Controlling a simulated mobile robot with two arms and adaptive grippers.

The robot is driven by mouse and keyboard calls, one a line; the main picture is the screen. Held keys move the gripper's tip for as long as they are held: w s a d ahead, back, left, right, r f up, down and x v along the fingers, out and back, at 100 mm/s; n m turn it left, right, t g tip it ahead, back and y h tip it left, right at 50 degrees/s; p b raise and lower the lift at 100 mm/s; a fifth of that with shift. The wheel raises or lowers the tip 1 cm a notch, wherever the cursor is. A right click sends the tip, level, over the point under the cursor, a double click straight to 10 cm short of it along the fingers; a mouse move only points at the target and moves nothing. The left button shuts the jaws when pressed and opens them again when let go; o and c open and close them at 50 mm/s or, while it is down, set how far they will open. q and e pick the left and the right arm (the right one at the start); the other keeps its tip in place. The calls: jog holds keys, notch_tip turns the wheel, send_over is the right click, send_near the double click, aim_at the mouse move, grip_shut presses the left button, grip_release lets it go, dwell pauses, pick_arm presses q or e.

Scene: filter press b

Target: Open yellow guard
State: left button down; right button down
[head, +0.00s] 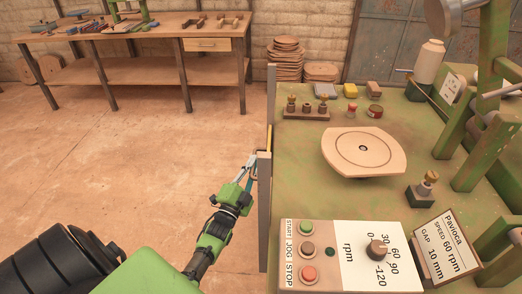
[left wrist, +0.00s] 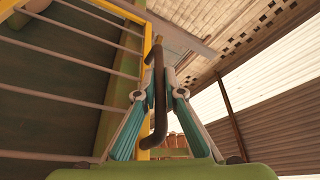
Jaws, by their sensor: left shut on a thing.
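The yellow guard shows in the left wrist view as a yellow frame (left wrist: 147,52) with several grey bars across it, at the left. A dark bent handle (left wrist: 159,95) stands beside the frame. My left gripper (left wrist: 161,78) has its fingers closed around this handle. In the head view only a thin yellow edge of the guard (head: 269,139) shows beside the machine's left side, with my left gripper (head: 254,160) at it. The rest of the guard is hidden from the head view. My right gripper is not in view.
The green machine top (head: 300,185) carries a round wooden plate (head: 363,149), and a control panel (head: 345,255) is at its front. A grey upright plate (head: 264,215) edges its left side. The floor (head: 150,150) left of it is clear up to a workbench (head: 145,70).

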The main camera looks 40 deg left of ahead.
pick_arm(q)
jog(key=shift+f, duration=0.55)
jog(key=c, duration=2.1)
grip_release()
jog(key=shift+c, duration=0.2)
jog(key=shift+r, duration=0.1)
jog(key=v, duration=1.2)
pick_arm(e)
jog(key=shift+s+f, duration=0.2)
pick_arm(q)
jog(key=shift+d, duration=0.1)
